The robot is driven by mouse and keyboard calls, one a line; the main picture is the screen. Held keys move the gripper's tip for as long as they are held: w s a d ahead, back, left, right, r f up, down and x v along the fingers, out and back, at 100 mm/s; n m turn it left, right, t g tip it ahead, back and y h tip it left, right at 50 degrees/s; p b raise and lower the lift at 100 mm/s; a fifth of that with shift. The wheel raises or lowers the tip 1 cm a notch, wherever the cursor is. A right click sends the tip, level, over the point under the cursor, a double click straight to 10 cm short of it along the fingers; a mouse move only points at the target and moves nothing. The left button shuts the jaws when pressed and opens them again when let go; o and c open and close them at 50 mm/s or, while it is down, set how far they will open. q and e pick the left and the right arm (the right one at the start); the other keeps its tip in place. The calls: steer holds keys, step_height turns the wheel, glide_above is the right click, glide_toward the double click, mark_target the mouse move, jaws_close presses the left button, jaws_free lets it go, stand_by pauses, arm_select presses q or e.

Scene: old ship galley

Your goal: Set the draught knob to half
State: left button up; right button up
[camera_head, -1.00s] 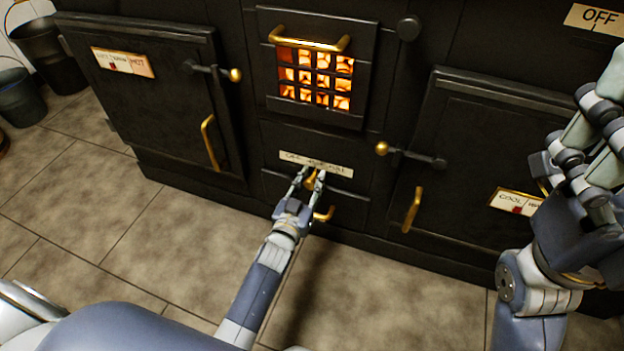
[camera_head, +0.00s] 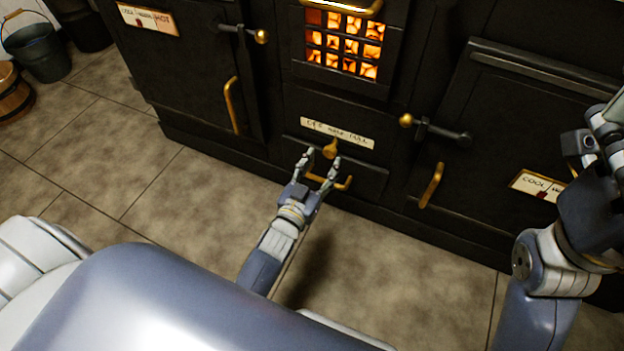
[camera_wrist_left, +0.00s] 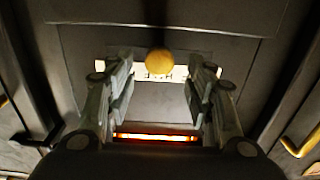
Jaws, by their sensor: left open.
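The brass draught knob (camera_head: 330,151) sits on the dark stove front, under a pale label strip (camera_head: 352,138) with three words, seemingly off, half and full. Its narrow end points up toward the middle of the strip. My left gripper (camera_head: 321,164) is open and empty just in front of and below the knob, its fingers spread. In the left wrist view the round knob (camera_wrist_left: 159,62) shows beyond and between the open fingertips (camera_wrist_left: 160,72), apart from both, and covers part of the strip. My right gripper (camera_head: 606,125) is partly cut off at the right edge.
A brass drawer handle (camera_head: 343,184) lies just below the knob, close to my left fingers. The glowing fire grate (camera_head: 342,45) is above. Oven doors with brass handles (camera_head: 231,105) (camera_head: 431,186) stand either side. The tiled floor in front is clear; buckets (camera_head: 38,48) stand far left.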

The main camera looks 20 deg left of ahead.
arm_select(q)
steer(key=s, duration=0.6)
steer(key=shift+s, duration=0.15)
steer(key=shift+a, duration=0.1)
